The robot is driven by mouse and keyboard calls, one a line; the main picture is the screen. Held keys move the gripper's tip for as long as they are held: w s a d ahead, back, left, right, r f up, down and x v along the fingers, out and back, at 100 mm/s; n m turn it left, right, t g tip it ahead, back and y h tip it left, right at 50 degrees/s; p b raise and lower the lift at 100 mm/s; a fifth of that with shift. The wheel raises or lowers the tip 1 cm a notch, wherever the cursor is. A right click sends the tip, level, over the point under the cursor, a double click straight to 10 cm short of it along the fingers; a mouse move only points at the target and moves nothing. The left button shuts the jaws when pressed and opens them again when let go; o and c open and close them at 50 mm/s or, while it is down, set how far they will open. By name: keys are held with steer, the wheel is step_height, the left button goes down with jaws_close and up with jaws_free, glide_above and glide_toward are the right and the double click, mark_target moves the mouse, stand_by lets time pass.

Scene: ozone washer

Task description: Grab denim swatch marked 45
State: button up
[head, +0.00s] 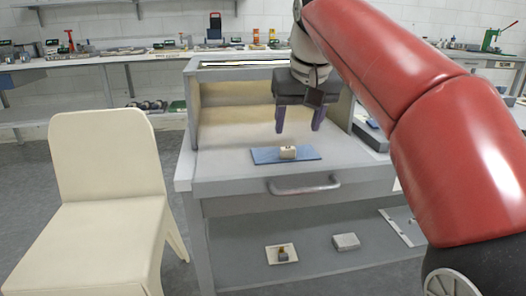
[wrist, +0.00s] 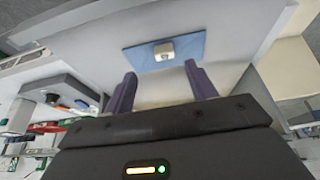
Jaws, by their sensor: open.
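A flat blue denim swatch (head: 267,156) lies on the grey worktop in front of the open washer cabinet. A small cream block (head: 288,152) with a dark mark sits on the swatch; the mark is too small to read. In the wrist view the swatch (wrist: 142,58) and block (wrist: 164,51) show beyond the fingertips. My gripper (head: 299,130) hangs above and a little behind the swatch, its two purple fingers apart and nothing between them. The gripper (wrist: 160,80) touches neither the swatch nor the block.
The worktop (head: 225,178) is clear around the swatch. A drawer handle (head: 304,185) juts from its front. Cabinet walls (head: 238,110) enclose the back and sides. A cream chair (head: 105,170) stands at the left. Small items, including a grey block (head: 346,242), lie on the lower shelf.

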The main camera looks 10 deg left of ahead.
mark_target(288, 148)
steer(key=x, duration=0.2)
steer(key=b+x, duration=0.1)
steer(key=x, duration=0.2)
steer(key=b+x, duration=0.1)
steer(key=x, duration=0.1)
steer(key=shift+w+a+f, duration=0.2)
steer(key=shift+w+a, duration=0.2)
steer(key=shift+a, duration=0.05)
steer(key=shift+c, duration=0.5)
steer(key=c, duration=1)
